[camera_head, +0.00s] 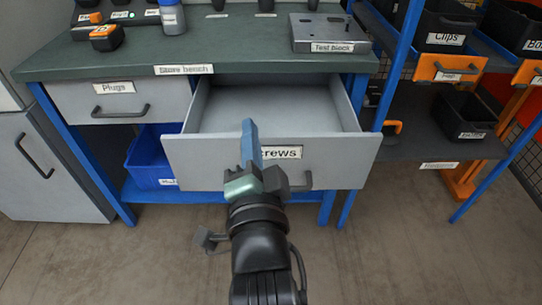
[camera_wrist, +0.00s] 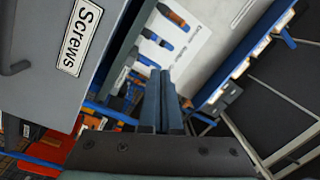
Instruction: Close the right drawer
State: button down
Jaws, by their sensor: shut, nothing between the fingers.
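The right drawer (camera_head: 338,152) is grey with a "Screws" label and a dark handle (camera_head: 296,181) at the right of its front. It stands pulled out from under the bench, and its visible inside looks empty. My gripper (camera_head: 250,124) is shut and empty. In the head view it covers the middle of the drawer front and part of the label, with its tips near the front's top edge. I cannot tell whether it touches the drawer. In the wrist view the drawer front (camera_wrist: 40,95) is at the left, beside the shut fingers (camera_wrist: 160,76).
The "Plugs" drawer (camera_head: 65,103) at left is shut. The bench top (camera_head: 240,38) holds a test block (camera_head: 330,32) and tools. A blue bin (camera_head: 150,165) sits below. A shelf rack with a blue post (camera_head: 394,65) stands close at right. The front floor is clear.

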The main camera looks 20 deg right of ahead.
jog(key=s+d+f+m+g+p, duration=0.1)
jog(key=s+d+f+m+g, duration=0.15)
jog(key=f, duration=0.35)
jog(key=s+d+f+m+g+p, duration=0.1)
jog(key=s+f+m+g+p, duration=0.1)
jog(key=f+m, duration=0.35)
jog(key=w+d+f+n+b, duration=0.1)
jog(key=w+d+f+b, duration=0.1)
jog(key=w+f, duration=0.3)
jog(key=w, duration=0.3)
jog(key=shift+w+b, duration=0.2)
jog(key=shift+b, duration=0.15)
jog(key=shift+d, duration=0.1)
